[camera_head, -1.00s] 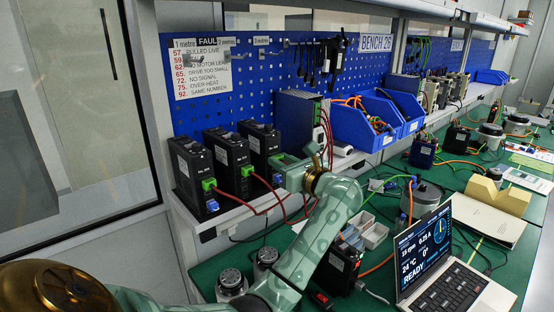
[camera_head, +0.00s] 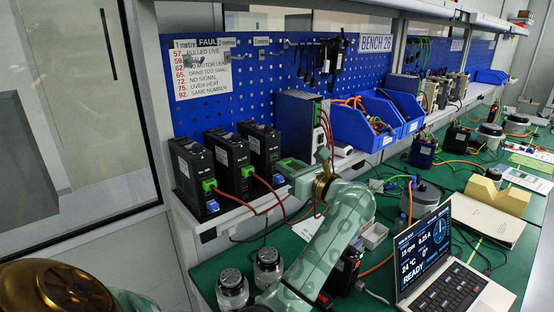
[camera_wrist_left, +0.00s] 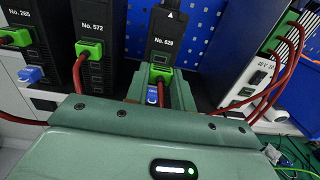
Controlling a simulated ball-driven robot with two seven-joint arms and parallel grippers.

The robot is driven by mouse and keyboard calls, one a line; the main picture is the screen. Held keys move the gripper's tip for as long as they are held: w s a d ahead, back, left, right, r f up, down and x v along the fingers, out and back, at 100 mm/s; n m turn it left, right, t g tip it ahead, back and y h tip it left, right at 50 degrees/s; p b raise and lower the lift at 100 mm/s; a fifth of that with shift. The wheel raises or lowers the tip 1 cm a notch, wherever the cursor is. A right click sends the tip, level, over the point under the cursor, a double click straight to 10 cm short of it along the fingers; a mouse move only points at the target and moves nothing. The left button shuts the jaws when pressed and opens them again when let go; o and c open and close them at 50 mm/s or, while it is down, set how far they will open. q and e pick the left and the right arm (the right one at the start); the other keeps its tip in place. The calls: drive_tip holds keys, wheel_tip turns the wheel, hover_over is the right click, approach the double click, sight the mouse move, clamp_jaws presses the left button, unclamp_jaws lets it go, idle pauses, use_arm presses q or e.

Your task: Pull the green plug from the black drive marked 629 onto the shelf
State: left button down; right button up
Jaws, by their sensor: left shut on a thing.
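The black drive marked 629 (camera_head: 262,145) is the rightmost of three black drives; it also shows top centre in the wrist view (camera_wrist_left: 163,43). A green plug (camera_wrist_left: 160,73) shows low on its front, between my green fingers. My left gripper (camera_head: 285,167) is in front of this drive, shut on the green plug; its fingers show in the wrist view (camera_wrist_left: 160,86). I cannot tell whether the plug has left its socket. A blue connector (camera_wrist_left: 153,96) shows just below it. The drives stand on the pale shelf (camera_head: 205,226). My right gripper is not in view.
A blue-sided unit (camera_head: 300,120) with red cables stands to the right. A laptop (camera_head: 440,265) and round motors (camera_head: 232,288) are on the green bench below.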

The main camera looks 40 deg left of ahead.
sight(289, 164)
use_arm(q)
drive_tip(key=shift+s+d, duration=0.15)
drive_tip(key=shift+d, duration=1.4)
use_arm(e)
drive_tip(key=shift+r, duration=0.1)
use_arm(q)
drive_tip(key=shift+r, duration=0.1)
